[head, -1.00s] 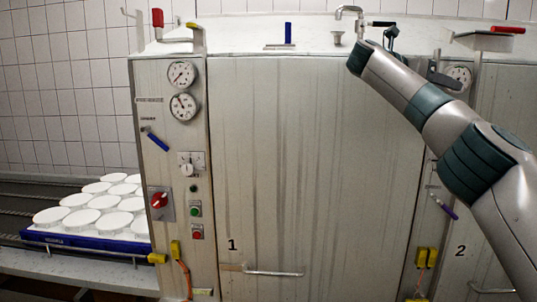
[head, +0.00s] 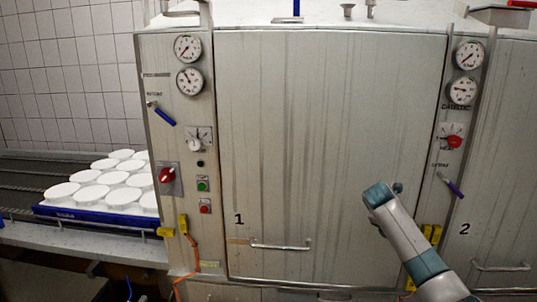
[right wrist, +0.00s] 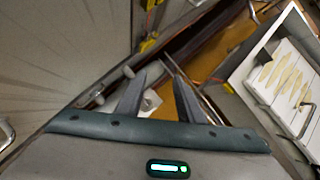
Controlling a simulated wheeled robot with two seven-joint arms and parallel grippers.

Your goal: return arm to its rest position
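My right arm (head: 405,235) shows in the head view, coming in from the lower right in front of cabinet 1. Its grey and teal links are visible there, but its fingers cannot be made out. In the right wrist view my right gripper (right wrist: 155,70) has its two dark fingers spread apart. No object is held between them; the floor area and fittings show behind. My left arm and gripper are not in view.
Cabinet door 1 (head: 320,150) stands ahead with a low handle (head: 281,246). A gauge panel (head: 183,130) is on its left. A blue tray (head: 100,217) of white moulds sits at left. The right wrist view shows a white box (right wrist: 285,75) at right.

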